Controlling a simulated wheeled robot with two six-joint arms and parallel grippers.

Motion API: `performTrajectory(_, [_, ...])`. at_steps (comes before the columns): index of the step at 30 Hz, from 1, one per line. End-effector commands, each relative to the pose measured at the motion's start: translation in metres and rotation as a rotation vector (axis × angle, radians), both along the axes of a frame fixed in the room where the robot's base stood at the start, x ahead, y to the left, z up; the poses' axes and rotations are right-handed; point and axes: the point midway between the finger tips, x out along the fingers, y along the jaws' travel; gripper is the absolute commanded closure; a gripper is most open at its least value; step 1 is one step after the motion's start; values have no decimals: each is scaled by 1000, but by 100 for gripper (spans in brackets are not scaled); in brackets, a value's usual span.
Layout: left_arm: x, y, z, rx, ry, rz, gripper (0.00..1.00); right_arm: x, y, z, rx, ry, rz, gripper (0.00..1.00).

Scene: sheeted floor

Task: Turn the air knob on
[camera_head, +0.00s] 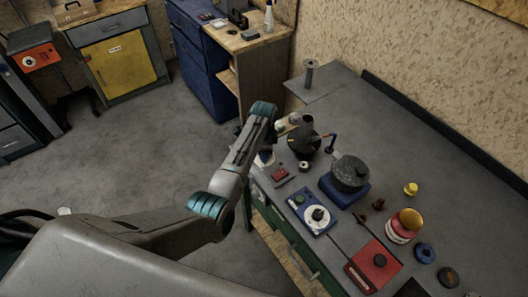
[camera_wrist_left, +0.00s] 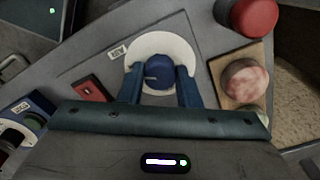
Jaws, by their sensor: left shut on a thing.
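The air knob (camera_wrist_left: 154,73) is a blue round knob on a white round plate (camera_wrist_left: 160,42), seen in the left wrist view. A small label (camera_wrist_left: 118,53) is beside the plate. My left gripper (camera_wrist_left: 160,78) has its two blue fingers on either side of the knob and is shut on it. A light line on the knob's face points left in that view. In the head view my left arm (camera_head: 240,160) reaches to the far left end of the bench and hides the knob and most of the gripper. My right gripper is in neither view.
A red switch box (camera_wrist_left: 92,88) is left of the knob in the wrist view. A red cylinder (camera_wrist_left: 254,14) and a wooden block (camera_wrist_left: 258,60) with a pinkish round piece are to the right. The head view shows a black pot (camera_head: 350,172) and a blue dial box (camera_head: 312,212) on the bench.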

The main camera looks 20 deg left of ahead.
Motion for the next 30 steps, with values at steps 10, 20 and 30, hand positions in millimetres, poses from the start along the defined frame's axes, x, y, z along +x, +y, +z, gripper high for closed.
performTrajectory(10, [2,0,2,0,-4,-6,93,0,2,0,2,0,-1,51])
performTrajectory(20, [1,0,1,0,-2,-5,48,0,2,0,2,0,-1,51])
performTrajectory(30, [2,0,22,-1,-6,-4,48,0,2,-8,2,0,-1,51])
